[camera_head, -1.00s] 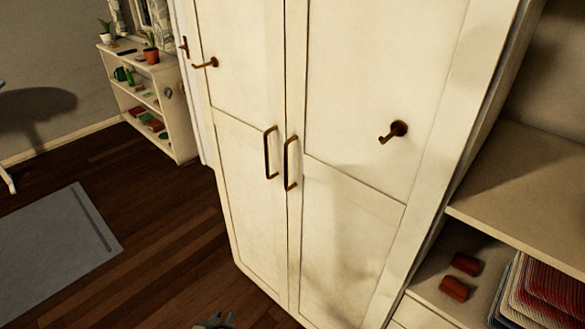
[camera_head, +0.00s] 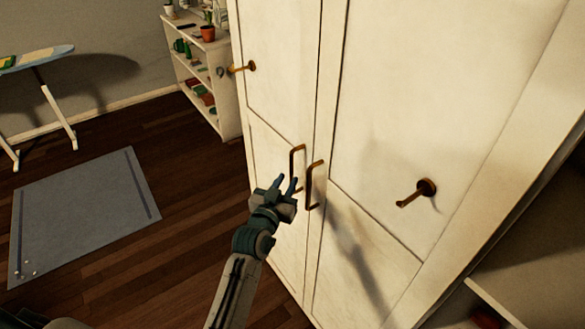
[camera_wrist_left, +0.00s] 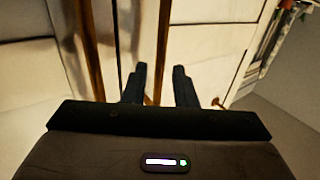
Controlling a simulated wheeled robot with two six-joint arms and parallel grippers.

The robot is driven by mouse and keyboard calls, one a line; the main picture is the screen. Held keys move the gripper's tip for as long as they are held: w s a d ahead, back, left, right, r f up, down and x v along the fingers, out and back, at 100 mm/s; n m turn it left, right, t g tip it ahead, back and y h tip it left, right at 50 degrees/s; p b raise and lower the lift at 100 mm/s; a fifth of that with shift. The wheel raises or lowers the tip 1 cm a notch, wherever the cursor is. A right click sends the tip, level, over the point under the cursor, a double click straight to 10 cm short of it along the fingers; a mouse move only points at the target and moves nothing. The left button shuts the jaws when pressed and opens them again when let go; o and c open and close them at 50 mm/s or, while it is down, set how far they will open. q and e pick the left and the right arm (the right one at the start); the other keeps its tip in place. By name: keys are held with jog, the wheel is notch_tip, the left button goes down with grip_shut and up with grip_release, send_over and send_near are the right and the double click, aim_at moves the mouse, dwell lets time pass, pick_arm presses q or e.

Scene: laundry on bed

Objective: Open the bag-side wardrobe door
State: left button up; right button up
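The cream wardrobe has two closed doors, the left door (camera_head: 277,100) and the right door (camera_head: 400,130). The left door's bronze handle (camera_head: 298,150) and the right door's handle (camera_head: 311,185) stand side by side at the seam. My left gripper (camera_head: 287,184) is at the left handle's lower part and partly covers it. In the left wrist view its fingers (camera_wrist_left: 159,82) are apart, and the left handle (camera_wrist_left: 164,45) runs between them in the picture; contact cannot be told. The right handle (camera_wrist_left: 90,55) lies outside the fingers. No bag shows. My right gripper is out of view.
Bronze hooks stick out from the left door (camera_head: 243,67) and right door (camera_head: 417,193). A low white shelf (camera_head: 232,90) with plants stands beyond the wardrobe. An ironing board (camera_head: 37,58) and grey rug (camera_head: 85,215) are at left. The wooden floor between is clear.

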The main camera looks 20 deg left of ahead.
aim_at(291, 175)
pick_arm(q)
jog(key=shift+w+d+p, duration=0.15)
jog(key=shift+w+p, duration=0.35)
jog(key=shift+w, duration=1.6)
jog(key=shift+f, duration=0.1)
jog(key=shift+c, duration=0.5)
grip_shut()
